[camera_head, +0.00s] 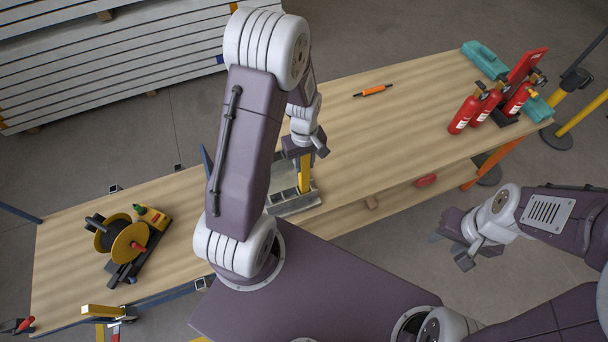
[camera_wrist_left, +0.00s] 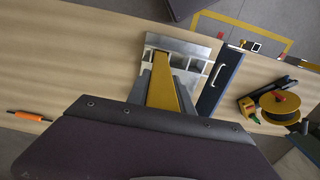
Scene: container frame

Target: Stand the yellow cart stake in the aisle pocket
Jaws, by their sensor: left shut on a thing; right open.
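My left gripper (camera_head: 304,150) is shut on the yellow cart stake (camera_head: 304,174), which it holds upright, pointing down. The stake also shows in the left wrist view (camera_wrist_left: 163,84), running from my jaws towards a grey metal pocket block (camera_head: 293,206). The block lies on the wooden table and shows in the wrist view (camera_wrist_left: 182,43) with several openings. The stake's lower end is over or at the block; I cannot tell whether it is inside an opening, or which pocket is the aisle one. My right gripper (camera_head: 454,248) is open and empty, off the table's front edge.
A dark blue bar with a handle (camera_wrist_left: 221,75) lies beside the block. A yellow-and-black reel (camera_head: 129,243) stands on the left of the table. An orange marker-like tool (camera_head: 374,90) lies behind. Red extinguishers (camera_head: 464,114) stand at the right. The middle-right tabletop is clear.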

